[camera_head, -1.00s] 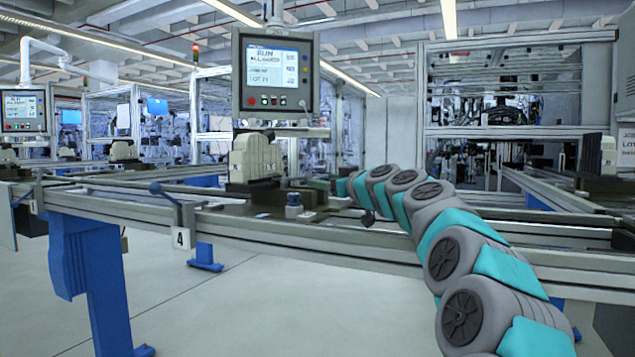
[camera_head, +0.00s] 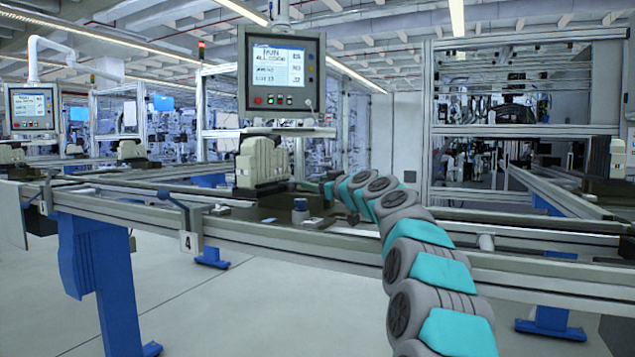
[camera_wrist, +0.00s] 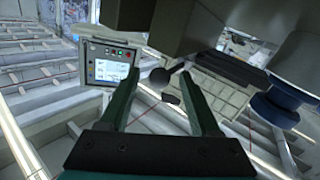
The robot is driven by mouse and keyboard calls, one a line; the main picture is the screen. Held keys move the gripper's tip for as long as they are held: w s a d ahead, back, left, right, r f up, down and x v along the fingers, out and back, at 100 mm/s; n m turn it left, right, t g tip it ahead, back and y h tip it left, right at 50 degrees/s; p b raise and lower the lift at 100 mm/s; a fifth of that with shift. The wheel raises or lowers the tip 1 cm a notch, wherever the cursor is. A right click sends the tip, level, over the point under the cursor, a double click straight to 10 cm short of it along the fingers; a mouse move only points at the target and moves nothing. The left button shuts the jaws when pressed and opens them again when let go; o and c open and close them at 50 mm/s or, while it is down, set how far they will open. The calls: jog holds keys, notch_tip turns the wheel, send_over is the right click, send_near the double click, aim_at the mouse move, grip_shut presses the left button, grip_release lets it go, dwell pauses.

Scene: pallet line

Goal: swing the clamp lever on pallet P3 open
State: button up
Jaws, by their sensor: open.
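My gripper (camera_wrist: 158,76) is open in the wrist view, its two green fingers spread with nothing clamped between them. A dark round knob (camera_wrist: 160,77), possibly the clamp lever's end, shows between the fingertips; I cannot tell its distance from them. In the head view my arm reaches left over the rail to a dark pallet (camera_head: 270,212) bearing a pale grey block-shaped part (camera_head: 262,165). My gripper is small there, just right of that part. A blue-capped post (camera_head: 300,211) stands at the pallet's front. No P3 label is readable, and the lever's arm is not clear.
A control panel (camera_head: 281,72) hangs above and behind the pallet; it also shows in the wrist view (camera_wrist: 108,65). The floor in front is open.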

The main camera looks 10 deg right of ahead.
jog(key=shift+c, duration=0.3)
grip_shut()
dwell(1.1)
